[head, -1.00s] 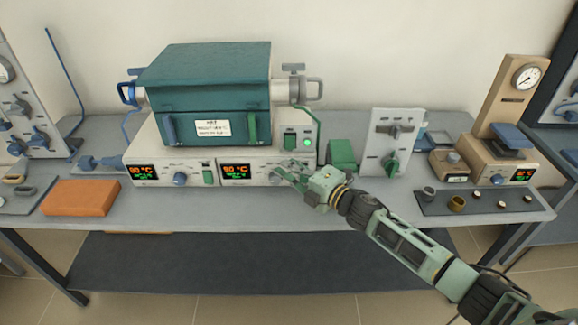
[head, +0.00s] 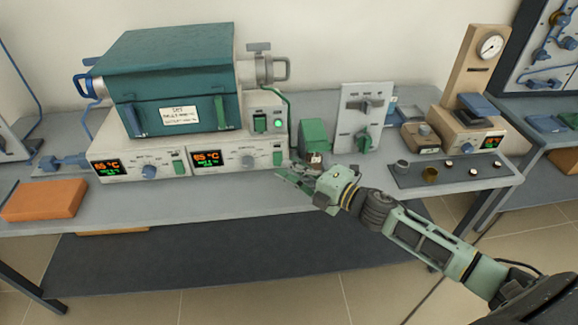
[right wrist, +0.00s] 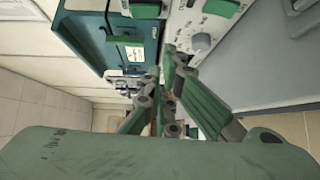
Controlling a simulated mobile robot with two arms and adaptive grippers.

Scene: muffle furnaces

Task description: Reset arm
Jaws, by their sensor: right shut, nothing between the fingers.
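My right gripper (head: 284,176) is shut and empty. It is in front of the right end of the furnace control unit (head: 222,178), above the front part of the bench; I cannot tell whether it touches anything. Its green fingers also show in the right wrist view (right wrist: 172,75), with the furnace front behind them. The teal muffle furnace (head: 165,75) sits on the control unit, its door closed. My left gripper is not in view.
An orange brick (head: 44,200) lies at the bench's left. A grey valve panel (head: 362,115) and a green block (head: 314,137) stand right of the furnace. A dark tray (head: 450,172) with small cups is at the right. The bench front (head: 200,212) is clear.

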